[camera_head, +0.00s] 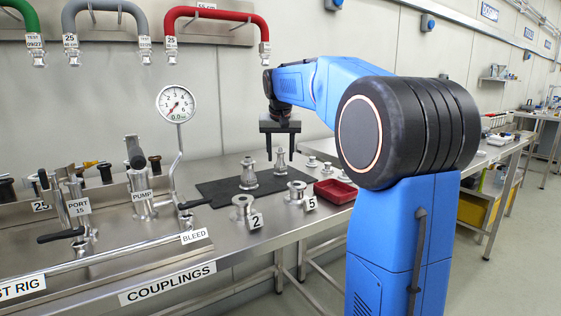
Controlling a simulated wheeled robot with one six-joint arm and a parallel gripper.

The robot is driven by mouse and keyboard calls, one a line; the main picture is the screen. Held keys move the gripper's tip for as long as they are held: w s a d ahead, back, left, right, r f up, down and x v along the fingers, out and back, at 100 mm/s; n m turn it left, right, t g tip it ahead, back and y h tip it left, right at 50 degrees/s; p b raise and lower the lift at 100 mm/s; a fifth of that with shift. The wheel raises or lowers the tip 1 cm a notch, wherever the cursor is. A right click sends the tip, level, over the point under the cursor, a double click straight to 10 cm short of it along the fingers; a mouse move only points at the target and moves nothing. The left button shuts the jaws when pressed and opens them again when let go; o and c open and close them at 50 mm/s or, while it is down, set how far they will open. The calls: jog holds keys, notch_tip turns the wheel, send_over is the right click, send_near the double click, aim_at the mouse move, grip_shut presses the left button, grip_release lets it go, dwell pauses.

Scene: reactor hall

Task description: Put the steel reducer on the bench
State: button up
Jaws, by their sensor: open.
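Two tapered steel fittings, reducer-like in shape, stand upright on a dark mat (214,190) on the steel bench (210,226). The larger steel reducer (249,176) is at the left, and a smaller, slimmer steel reducer (280,165) is at the right, further back. I cannot tell for sure which one the task names. My gripper (281,157) points down, open and empty. Its two dark fingers show on either side of the smaller fitting's top in the picture. I cannot tell whether they are around it or in front of or behind it.
Flanged couplings stand at number tags 2 (256,220) and 5 (310,203) near the front edge. A red tray (335,191) lies to their right, with small fittings behind it. A test rig with a gauge (176,104) and levers fills the left. Hoses hang on the wall above.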

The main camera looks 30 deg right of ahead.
jog(key=v, duration=0.8)
jog(key=shift+r, duration=0.3)
jog(key=shift+s+a, duration=0.1)
jog(key=shift+s, duration=0.15)
